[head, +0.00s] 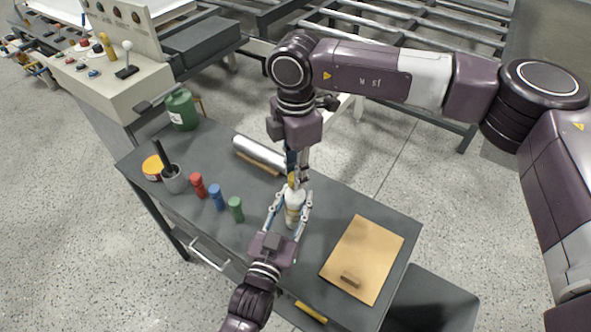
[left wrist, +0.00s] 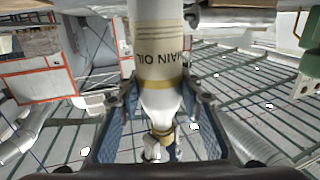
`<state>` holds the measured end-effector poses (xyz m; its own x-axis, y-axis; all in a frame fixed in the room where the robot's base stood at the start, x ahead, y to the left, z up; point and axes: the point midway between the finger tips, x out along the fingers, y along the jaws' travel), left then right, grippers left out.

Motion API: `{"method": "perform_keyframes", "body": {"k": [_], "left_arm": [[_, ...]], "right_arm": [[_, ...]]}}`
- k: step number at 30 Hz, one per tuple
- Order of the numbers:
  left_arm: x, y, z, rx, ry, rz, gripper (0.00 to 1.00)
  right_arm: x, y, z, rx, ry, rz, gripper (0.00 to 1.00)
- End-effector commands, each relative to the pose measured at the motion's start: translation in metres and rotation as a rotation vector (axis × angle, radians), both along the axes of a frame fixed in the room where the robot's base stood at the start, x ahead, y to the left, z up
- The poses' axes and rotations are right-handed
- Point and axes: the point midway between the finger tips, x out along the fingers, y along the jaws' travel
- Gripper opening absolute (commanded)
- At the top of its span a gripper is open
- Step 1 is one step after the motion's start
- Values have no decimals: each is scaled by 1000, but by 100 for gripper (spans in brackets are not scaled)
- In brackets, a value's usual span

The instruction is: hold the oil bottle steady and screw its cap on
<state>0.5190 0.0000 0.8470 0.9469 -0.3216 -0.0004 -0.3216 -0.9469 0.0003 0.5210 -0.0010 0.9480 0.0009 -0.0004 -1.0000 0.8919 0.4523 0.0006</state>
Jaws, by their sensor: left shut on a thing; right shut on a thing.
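The oil bottle (head: 293,213) is white with a pale label and stands upright on the dark bench. In the left wrist view the bottle (left wrist: 158,55) appears upside down, with "CHAIN OIL" readable and its shoulder tapering to the neck. My left gripper (head: 294,200) is shut around the bottle's body, a finger on each side. The yellow cap (head: 292,180) is at the bottle's top; in the left wrist view it shows at the neck's end (left wrist: 164,134). My right gripper (head: 297,174) points down from above and is shut on the cap. Its fingers partly hide the cap, and I cannot tell how far it is threaded.
Red (head: 198,185), blue (head: 217,198) and green (head: 236,209) small bottles stand left of my left gripper. A silver roll (head: 260,152) lies behind. A wooden board (head: 362,255) lies at right. A grey cup (head: 174,181), an orange tin (head: 152,167) and a green can (head: 182,110) stand at the far left.

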Motion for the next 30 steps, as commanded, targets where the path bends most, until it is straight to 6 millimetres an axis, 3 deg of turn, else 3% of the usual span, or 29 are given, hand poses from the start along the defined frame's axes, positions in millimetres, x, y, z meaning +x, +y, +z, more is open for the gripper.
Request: {"method": "perform_keyframes", "body": {"k": [9, 22, 23, 27, 30], "left_arm": [[0, 0, 0, 0, 0, -1, 0], [0, 0, 0, 0, 1, -1, 0], [0, 0, 0, 0, 1, -1, 0], [0, 0, 0, 0, 1, -1, 0], [0, 0, 0, 0, 1, -1, 0]], "right_arm": [[0, 0, 0, 2, -1, -446, 14], [0, 0, 0, 1, -2, -521, 14], [0, 0, 0, 1, -2, -520, 25], [0, 0, 0, 1, -1, -520, 39], [0, 0, 0, 1, -1, -519, 39]]}}
